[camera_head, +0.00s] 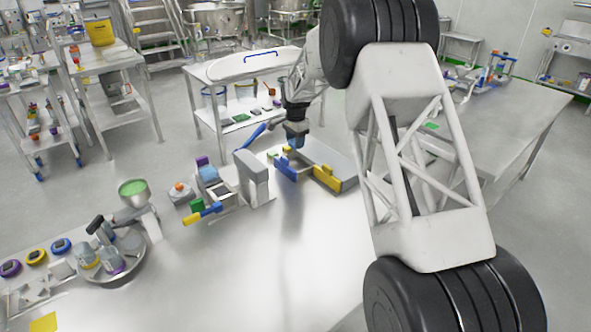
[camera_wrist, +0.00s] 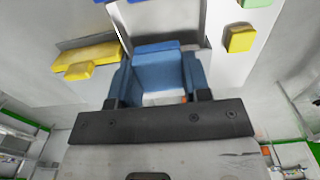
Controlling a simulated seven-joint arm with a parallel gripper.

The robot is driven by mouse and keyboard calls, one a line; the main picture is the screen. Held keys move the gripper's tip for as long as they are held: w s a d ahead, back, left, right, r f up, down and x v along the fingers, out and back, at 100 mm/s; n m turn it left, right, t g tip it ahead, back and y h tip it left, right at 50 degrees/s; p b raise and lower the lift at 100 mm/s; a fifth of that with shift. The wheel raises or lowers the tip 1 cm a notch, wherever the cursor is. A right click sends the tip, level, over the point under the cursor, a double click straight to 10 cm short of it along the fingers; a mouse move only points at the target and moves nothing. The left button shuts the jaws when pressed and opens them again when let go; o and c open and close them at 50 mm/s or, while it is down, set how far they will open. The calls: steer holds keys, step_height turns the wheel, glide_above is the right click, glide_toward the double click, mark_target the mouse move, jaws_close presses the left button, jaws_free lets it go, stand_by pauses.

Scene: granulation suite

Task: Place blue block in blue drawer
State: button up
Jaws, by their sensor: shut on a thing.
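My gripper (camera_head: 296,145) hangs above the table near the drawer unit (camera_head: 328,157). The wrist view shows its jaws (camera_wrist: 160,88) shut on the blue block (camera_wrist: 158,64), with blue finger parts on either side. In the head view the block is hard to tell from the blue fingertips. The blue drawer (camera_head: 286,171) has a blue front at the left of the unit, just below my gripper. A blue part also shows at the top of the wrist view (camera_wrist: 118,12). The drawer's inside is mostly hidden in the head view.
A yellow drawer front (camera_head: 327,179) is beside the blue one; a yellow front also shows in the wrist view (camera_wrist: 88,62). A yellow block (camera_wrist: 240,38) lies nearby. A grey upright device (camera_head: 252,175) stands left of the unit. The table's front middle is clear.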

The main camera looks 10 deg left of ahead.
steer(key=shift+f, duration=0.1)
stand_by(0.3)
glide_above(296, 168)
steer(key=shift+s+f, duration=0.15)
steer(key=shift+f, duration=2.9)
steer(key=shift+f, duration=1.9)
steer(key=shift+f, duration=0.1)
steer(key=o, duration=0.9)
steer(key=shift+r, duration=6.1)
